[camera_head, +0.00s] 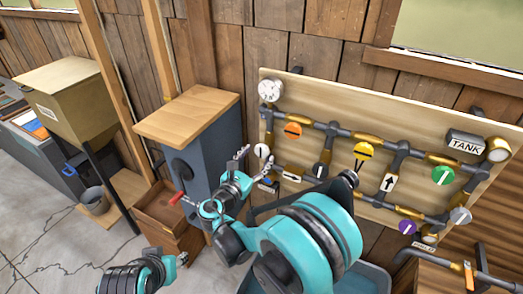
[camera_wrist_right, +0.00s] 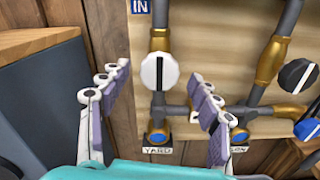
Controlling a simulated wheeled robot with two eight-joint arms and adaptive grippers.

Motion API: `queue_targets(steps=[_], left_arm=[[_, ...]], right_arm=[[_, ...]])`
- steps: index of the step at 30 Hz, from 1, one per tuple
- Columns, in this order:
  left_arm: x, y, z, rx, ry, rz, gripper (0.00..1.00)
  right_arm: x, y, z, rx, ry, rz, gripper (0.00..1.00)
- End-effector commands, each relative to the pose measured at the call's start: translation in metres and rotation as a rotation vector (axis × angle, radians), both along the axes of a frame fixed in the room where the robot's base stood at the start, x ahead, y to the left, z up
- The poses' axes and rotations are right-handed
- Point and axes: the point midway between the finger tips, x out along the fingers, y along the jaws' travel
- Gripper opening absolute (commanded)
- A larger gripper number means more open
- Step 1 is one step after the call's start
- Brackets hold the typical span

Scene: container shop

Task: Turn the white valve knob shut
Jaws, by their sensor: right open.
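The white valve knob (camera_head: 262,151) with a dark bar sits at the left of the pipe board (camera_head: 340,97). In the right wrist view the white knob (camera_wrist_right: 160,73) shows its bar upright, in line with the brass-fitted vertical pipe behind it. My right gripper (camera_head: 257,162) is open and empty. Its two fingers stand either side of the knob in the wrist view, with gaps on both sides; I see no contact.
Other knobs on the board are orange (camera_head: 293,130), yellow (camera_head: 364,150), black (camera_head: 319,170), green (camera_head: 443,175) and purple (camera_head: 407,227). A round gauge (camera_head: 270,90) is above the white knob. A blue-grey cabinet (camera_head: 215,140) with a wooden top stands close on the left.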

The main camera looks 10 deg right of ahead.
Motion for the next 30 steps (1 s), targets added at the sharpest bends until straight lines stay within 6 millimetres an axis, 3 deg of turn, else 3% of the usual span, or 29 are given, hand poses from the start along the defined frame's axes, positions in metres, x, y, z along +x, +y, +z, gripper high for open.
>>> queue_targets(steps=[6,16,17,22,30], left_arm=[[0.000,0.000,0.001,0.000,0.000,0.000,0.40],[0.000,0.000,0.001,0.000,0.000,0.000,0.40],[0.000,0.000,0.001,0.000,0.000,0.000,0.40],[0.000,0.000,0.001,0.000,0.000,0.000,0.40],[0.000,0.000,0.000,0.000,0.000,0.000,0.40]], right_arm=[[0.023,-0.016,0.000,0.001,0.000,-0.001,0.63],[0.028,-0.019,0.000,0.003,0.001,0.000,0.63],[0.028,-0.019,0.000,0.003,0.001,0.000,0.60],[0.028,-0.019,0.000,0.003,0.001,0.000,0.15],[0.027,-0.019,0.000,0.011,-0.006,0.000,0.12]])
